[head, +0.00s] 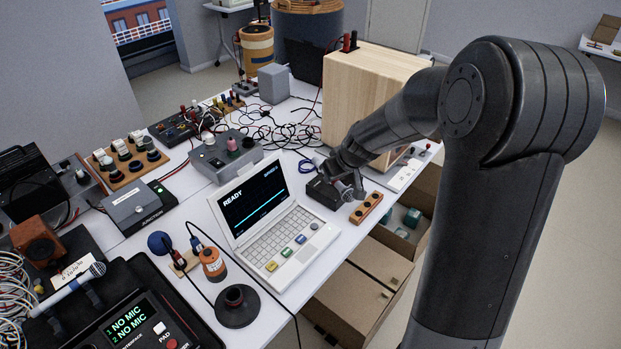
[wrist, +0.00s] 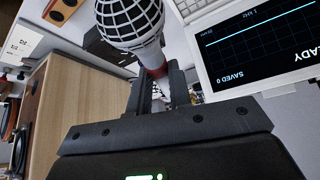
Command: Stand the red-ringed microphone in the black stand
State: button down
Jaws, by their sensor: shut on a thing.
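My gripper (wrist: 158,88) is shut on the red-ringed microphone (wrist: 130,20). In the wrist view its pale mesh head points up and away from the fingers, and the red ring shows close to the fingertips. The lower handle is mostly hidden by the jaws. In the head view my gripper (head: 336,174) is behind and right of the laptop, with the microphone small and partly hidden there. The black stand (head: 236,318), a round base with a short cup, stands apart at the table's front edge, in front of the laptop. No microphone shows in its cup.
A blue-ringed microphone (head: 82,284) lies at the left.

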jog(key=s+a+f+n+g+h, duration=0.25)
jog(key=s+a+n, duration=0.25)
jog(key=s+a, duration=0.35)
jog(key=s+a+f+n+g+h, duration=0.25)
jog(key=s+a+n, duration=0.25)
jog(key=s+a, duration=0.3)
jog(key=s+a+r+n+t+h, duration=0.6)
jog(key=s+a+r+n+t, duration=0.2)
jog(key=s+a+n, duration=0.3)
jog(key=shift+n, duration=0.4)
jog(key=shift+w+a+f, duration=0.15)
jog(key=shift+w+f, duration=0.1)
jog(key=shift+f, duration=1.65)
jog(key=shift+w+a+f, duration=0.15)
jog(key=shift+w+f, duration=0.05)
jog(key=shift+f, duration=1.75)
jog(key=shift+w+a+f, duration=0.15)
jog(key=shift+w+f, duration=0.1)
jog(key=shift+f, duration=1.65)
jog(key=shift+f, duration=0.5)
jog(key=c, duration=1.2)
grip_release()
jog(key=shift+c, duration=0.2)
